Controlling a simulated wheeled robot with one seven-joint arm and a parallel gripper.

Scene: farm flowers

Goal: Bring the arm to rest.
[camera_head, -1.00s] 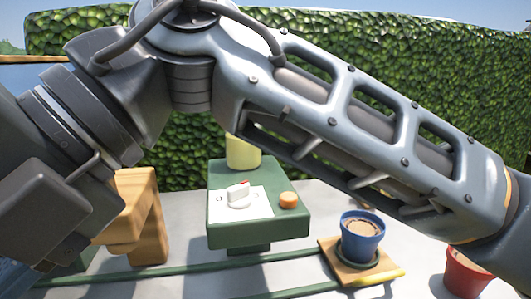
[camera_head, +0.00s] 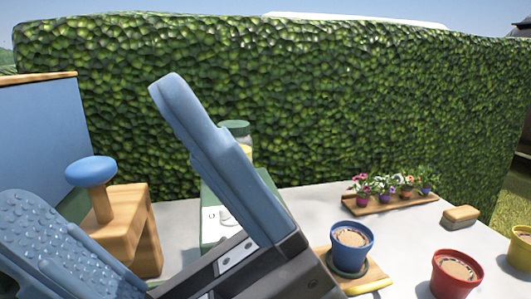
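My gripper (camera_head: 90,150) is large in the near left and middle of the head view. Its two blue-grey fingers are spread wide apart, one pointing up and the other toward the left edge. I see nothing held between them. The fingers and gripper body hide much of the green box (camera_head: 214,195) with its white panel. Most of my arm is out of view.
A wooden stand (camera_head: 148,232) with a blue knob (camera_head: 91,171) shows behind the fingers. A blue pot (camera_head: 351,246) sits on a wooden coaster, near a red pot (camera_head: 456,275).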

